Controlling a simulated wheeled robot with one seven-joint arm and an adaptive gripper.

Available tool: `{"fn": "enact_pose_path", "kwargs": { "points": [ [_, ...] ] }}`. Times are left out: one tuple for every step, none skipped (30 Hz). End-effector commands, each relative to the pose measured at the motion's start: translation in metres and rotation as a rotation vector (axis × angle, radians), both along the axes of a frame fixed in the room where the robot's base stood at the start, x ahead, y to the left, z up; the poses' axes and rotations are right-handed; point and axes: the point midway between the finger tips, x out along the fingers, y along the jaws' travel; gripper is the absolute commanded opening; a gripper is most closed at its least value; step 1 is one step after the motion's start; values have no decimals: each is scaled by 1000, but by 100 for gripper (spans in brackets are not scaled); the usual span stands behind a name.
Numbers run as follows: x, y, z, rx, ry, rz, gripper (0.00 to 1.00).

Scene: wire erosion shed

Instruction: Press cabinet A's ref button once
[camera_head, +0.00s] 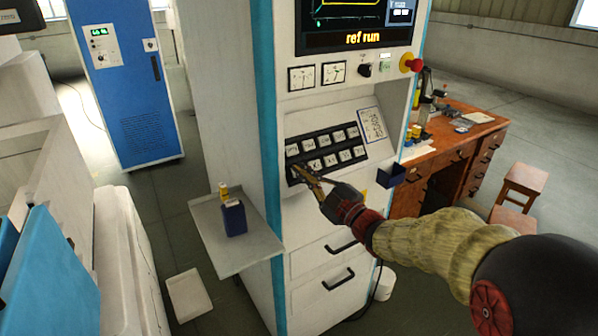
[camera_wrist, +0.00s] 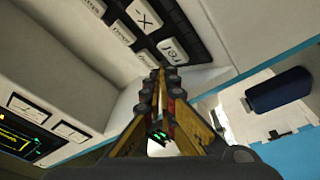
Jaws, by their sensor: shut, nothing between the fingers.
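A pale cabinet (camera_head: 290,120) with a teal edge carries a sloped black button panel (camera_head: 327,150) with two rows of white keys. No cabinet letter is readable. In the wrist view, the ref button (camera_wrist: 173,50) is a white key at the panel's end, beside a "-X" key (camera_wrist: 144,14). My gripper (camera_head: 300,172) is shut and empty, with its tips at the panel's lower left corner. In the wrist view the gripper tips (camera_wrist: 167,73) are right by the ref button's edge; I cannot tell whether they touch. The screen (camera_head: 355,25) above reads "ref run".
A red emergency knob (camera_head: 411,63) and a dark selector knob (camera_head: 364,70) sit above the panel. A side shelf (camera_head: 250,250) at the left holds a dark blue box (camera_head: 234,218).

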Motion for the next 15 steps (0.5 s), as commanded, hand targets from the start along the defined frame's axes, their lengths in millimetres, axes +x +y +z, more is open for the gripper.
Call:
{"fn": "enact_pose_path", "kwargs": {
  "points": [
    [0,0,0,0,0,0,0],
    [0,0,0,0,0,0,0],
    [0,0,1,0,0,0,0],
    [-1,-1,1,0,0,0,0],
    [-2,-2,3,1,-1,-1,0],
    [-4,-3,4,1,-1,-1,0],
    [-6,-5,6,1,-1,-1,0],
    [-8,-6,8,0,0,-1,0],
    [-10,-8,10,1,-1,-1,0],
    [-12,-9,12,1,-2,-1,0],
    [-14,-10,14,1,-2,-1,0],
    [-16,-12,16,1,-1,-1,0],
    [-18,-13,17,1,-1,-1,0],
    [-20,-14,19,1,-1,-1,0],
    [-22,-15,21,0,-1,-1,0]
  ]
}}
